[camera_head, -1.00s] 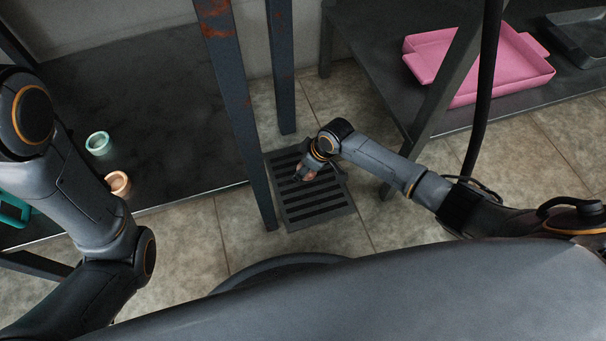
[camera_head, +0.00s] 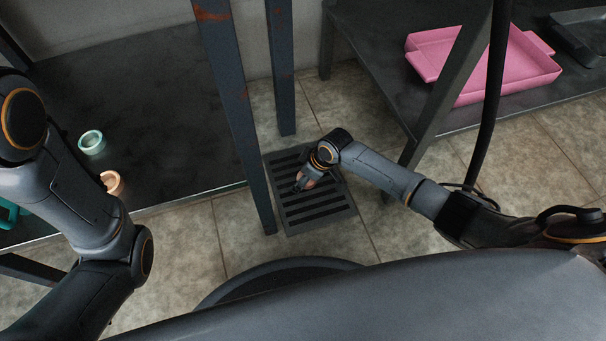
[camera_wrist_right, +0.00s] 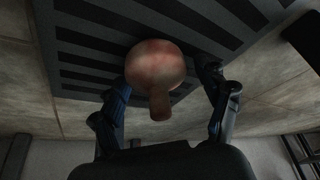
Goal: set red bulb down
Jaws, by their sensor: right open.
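The red bulb (camera_wrist_right: 156,68), a dull red ball with a short pale brown neck, shows between the fingers of my right gripper (camera_wrist_right: 165,95) in the right wrist view. The fingers stand apart on either side of it, and the gripper is open. Behind the bulb is a dark slatted floor grate (camera_wrist_right: 95,45). Whether the bulb touches the grate is not clear. In the head view my right gripper (camera_head: 303,184) is low over the grate (camera_head: 318,212), and the bulb is small there and partly hidden. My left gripper is out of view.
Dark table legs (camera_head: 240,110) stand close to the grate's left side. A pink tray (camera_head: 480,62) lies on the right-hand dark surface. A teal cup (camera_head: 91,142) and a peach cup (camera_head: 113,182) stand on the left-hand dark surface. Tiled floor surrounds the grate.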

